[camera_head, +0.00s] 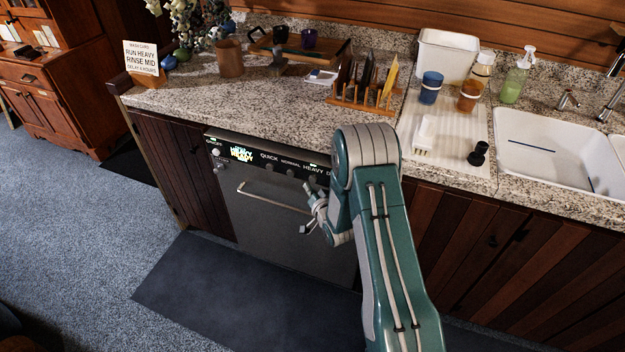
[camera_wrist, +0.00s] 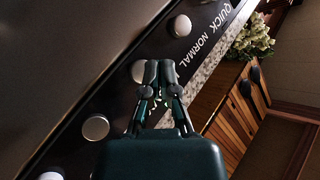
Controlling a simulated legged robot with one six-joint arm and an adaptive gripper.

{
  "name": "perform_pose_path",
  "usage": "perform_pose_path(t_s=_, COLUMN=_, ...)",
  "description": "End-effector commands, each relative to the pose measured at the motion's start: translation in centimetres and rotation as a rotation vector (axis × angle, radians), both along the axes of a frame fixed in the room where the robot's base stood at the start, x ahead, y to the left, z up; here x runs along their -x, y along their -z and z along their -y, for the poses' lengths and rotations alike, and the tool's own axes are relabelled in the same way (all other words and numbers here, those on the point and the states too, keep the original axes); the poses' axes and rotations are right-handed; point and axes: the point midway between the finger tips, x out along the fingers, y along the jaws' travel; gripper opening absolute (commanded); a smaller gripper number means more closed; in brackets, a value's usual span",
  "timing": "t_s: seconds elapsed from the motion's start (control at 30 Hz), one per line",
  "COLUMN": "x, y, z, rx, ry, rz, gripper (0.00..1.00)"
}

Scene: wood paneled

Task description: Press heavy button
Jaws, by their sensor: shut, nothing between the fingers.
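The dishwasher (camera_head: 285,215) is built in under the counter. Its black control panel (camera_head: 250,157) carries a lit display and the labels QUICK, NORMAL and HEAVY. In the wrist view, several round silver buttons run diagonally: one near QUICK (camera_wrist: 181,26), one beside my fingertips (camera_wrist: 139,72) and one further down left (camera_wrist: 96,127). My gripper (camera_wrist: 160,68) is shut and empty in front of the panel, its tips overlapping the label strip past NORMAL. The HEAVY label is hidden there. In the head view my gripper (camera_head: 309,211) is below the HEAVY label; contact cannot be told.
A handle bar (camera_head: 272,197) crosses the dishwasher door. A card (camera_head: 143,59) on the counter reads run heavy, rinse mid, delay 4 hours. A dish rack (camera_head: 362,103), cups and a white sink (camera_head: 555,150) are on the counter. The floor mat (camera_head: 200,285) is clear.

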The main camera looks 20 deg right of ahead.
Motion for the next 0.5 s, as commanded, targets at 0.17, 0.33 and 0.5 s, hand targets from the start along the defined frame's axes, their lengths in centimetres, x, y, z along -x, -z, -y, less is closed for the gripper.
perform_pose_path(t_s=0.17, x=0.4, y=0.0, z=-0.4, rx=0.0, ry=-0.001, rz=0.0, gripper=0.0)
perform_pose_path(t_s=0.33, x=1.6, y=0.1, z=-1.2, rx=0.0, ry=-0.001, rz=-0.001, gripper=0.0)
perform_pose_path(t_s=0.5, x=2.8, y=0.0, z=-2.1, rx=0.0, ry=-0.002, rz=-0.001, gripper=0.0)
